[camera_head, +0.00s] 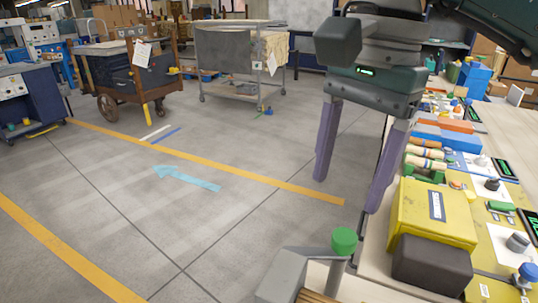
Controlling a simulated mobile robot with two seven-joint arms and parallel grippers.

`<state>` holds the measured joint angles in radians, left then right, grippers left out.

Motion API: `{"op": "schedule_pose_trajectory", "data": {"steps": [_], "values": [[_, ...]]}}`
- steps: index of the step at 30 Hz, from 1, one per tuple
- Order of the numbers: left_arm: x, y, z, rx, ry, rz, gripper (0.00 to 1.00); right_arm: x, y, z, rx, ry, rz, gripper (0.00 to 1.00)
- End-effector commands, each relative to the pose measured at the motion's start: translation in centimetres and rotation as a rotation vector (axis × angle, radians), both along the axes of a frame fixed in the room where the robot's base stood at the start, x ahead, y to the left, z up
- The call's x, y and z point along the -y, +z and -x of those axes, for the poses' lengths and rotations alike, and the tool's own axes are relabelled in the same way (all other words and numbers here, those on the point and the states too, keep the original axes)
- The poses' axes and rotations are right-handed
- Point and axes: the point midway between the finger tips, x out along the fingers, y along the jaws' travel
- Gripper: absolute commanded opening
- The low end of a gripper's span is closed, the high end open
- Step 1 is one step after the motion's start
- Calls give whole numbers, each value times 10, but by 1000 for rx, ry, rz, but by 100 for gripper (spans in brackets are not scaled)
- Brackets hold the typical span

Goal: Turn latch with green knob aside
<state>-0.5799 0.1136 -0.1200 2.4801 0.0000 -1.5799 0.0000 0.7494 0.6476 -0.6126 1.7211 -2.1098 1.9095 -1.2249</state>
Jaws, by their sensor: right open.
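The green knob (344,240) stands upright on a short grey stem near the bottom edge. A grey latch piece (293,262) lies beside and left of the stem. The lower part of the latch is cut off by the frame edge. My right gripper (346,194) comes in from the upper right, its two purple fingers pointing down and spread apart with nothing between them. In the picture its fingertips are above the green knob and apart from it. How far they are in depth I cannot tell. My left gripper is not in view.
A yellow box (432,213) and a dark brown block (432,264) stand right of the knob on a cluttered bench with several turned wood pieces and small coloured knobs. Wood slats (318,297) show below the latch. The floor at left is clear, with carts farther back.

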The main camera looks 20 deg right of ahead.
Motion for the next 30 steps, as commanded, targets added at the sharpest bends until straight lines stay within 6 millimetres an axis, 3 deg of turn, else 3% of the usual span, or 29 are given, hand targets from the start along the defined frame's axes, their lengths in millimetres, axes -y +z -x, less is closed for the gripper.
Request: {"op": "schedule_pose_trajectory", "data": {"steps": [2, 5, 19, 30], "values": [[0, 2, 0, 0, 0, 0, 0, 14, 2, -2, -3, 8, 72, 74], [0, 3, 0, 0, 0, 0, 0, 19, -4, -1, -9, 10, 98, 74], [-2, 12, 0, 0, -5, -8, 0, 18, -85, -1, -8, 8, 92, 74], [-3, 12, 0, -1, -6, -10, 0, 19, -97, -2, -4, 10, 93, 74]]}}
